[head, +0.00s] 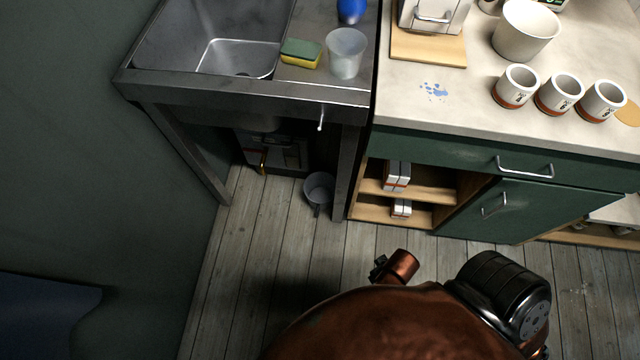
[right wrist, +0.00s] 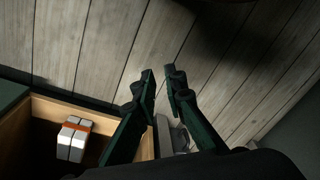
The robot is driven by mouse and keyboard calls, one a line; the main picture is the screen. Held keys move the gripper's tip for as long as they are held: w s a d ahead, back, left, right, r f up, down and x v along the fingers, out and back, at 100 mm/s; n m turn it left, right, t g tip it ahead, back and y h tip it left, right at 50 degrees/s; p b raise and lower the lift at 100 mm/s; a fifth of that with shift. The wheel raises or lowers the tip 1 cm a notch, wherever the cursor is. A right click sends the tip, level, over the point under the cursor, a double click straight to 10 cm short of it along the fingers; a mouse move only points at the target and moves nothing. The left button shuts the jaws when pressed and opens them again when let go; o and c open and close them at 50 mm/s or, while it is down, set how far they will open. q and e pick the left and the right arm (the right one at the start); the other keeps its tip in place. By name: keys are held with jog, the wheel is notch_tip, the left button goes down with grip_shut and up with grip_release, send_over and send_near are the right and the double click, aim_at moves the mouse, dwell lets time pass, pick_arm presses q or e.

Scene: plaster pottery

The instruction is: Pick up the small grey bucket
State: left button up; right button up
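The small grey bucket (head: 319,188) stands upright on the wooden floor under the sink counter in the head view, beside the counter's right leg. A small dark piece sits at its front side. In the right wrist view, a grey object that looks like the bucket (right wrist: 172,136) shows between and behind the fingers, largely hidden by the gripper. My right gripper (right wrist: 160,74) has its dark green fingers apart with nothing between the tips. It is not visible in the head view. My left gripper is in neither view.
The sink counter (head: 240,92) stands above the bucket, with a leg on each side. Right of it is a green cabinet (head: 545,207) with an open shelf holding small boxes (head: 397,176). Bare floor lies in front.

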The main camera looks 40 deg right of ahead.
jog(key=w+d+f+m+h, duration=0.1)
jog(key=w+d+f+m, duration=0.3)
jog(key=w+f, duration=0.45)
jog(key=m+g+h, duration=0.1)
jog(key=m+h, duration=0.3)
jog(key=m, duration=1.1)
send_near(328, 204)
jog(key=b+x, duration=0.2)
jog(key=b, duration=0.1)
jog(key=shift+d+f, duration=0.25)
jog(key=shift+d+f+b, duration=0.2)
jog(key=shift+f+b, duration=0.15)
jog(key=shift+b, duration=0.15)
jog(key=b+x, duration=0.2)
jog(key=x, duration=0.2)
jog(key=shift+d+f+b, duration=0.2)
jog(key=shift+f+b, duration=0.15)
jog(key=shift+b, duration=0.05)
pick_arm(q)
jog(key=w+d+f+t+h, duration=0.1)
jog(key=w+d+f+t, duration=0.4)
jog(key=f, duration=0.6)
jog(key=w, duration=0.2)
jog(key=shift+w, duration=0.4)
